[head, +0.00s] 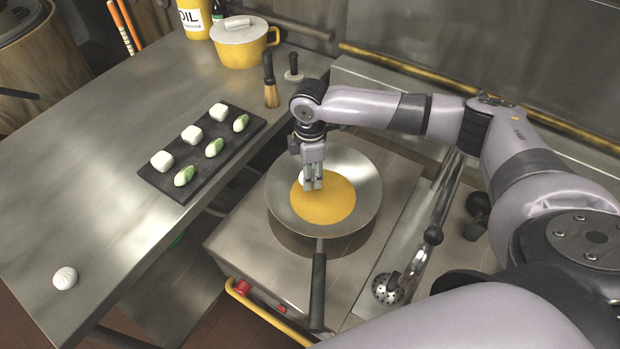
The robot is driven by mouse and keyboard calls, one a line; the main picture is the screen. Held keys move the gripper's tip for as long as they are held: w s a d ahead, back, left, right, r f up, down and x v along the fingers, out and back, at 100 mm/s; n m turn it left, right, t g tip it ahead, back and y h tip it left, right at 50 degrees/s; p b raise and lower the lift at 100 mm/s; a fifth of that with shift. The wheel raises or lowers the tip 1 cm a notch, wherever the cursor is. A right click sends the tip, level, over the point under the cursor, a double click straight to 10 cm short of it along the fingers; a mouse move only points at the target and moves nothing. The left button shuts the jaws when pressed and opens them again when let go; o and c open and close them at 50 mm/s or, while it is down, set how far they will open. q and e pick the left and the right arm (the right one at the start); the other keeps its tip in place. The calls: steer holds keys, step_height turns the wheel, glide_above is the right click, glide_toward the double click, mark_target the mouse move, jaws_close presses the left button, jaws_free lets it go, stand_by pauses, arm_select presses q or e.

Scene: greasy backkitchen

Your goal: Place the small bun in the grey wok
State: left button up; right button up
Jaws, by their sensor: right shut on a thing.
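The grey wok (283,206) sits on the stove with its long black handle toward me and an orange-yellow layer (335,205) inside. My right gripper (312,187) points down inside the wok's outline, over the left part of that layer. It is shut on a small white thing (302,177) that looks like the small bun; the fingers hide most of it. I cannot tell whether it touches the wok. Another white, pleated bun (65,277) lies alone on the steel table at the left. My left gripper is not in view.
A dark tray (213,175) on the steel table (95,175) holds several white and green-white pieces. A yellow pot (240,45), a brush (270,82) and a small dark-handled tool (293,68) stand behind it. A metal tube with a perforated end (388,288) lies right of the wok.

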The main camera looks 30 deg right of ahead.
step_height(320, 180, down, 3)
steer(key=shift+r, duration=0.1)
steer(key=shift+f, duration=0.5)
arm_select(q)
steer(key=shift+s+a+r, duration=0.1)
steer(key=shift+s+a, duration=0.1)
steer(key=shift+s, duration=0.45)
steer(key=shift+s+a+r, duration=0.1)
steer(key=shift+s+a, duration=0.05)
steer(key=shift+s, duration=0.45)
arm_select(e)
steer(key=o, duration=0.9)
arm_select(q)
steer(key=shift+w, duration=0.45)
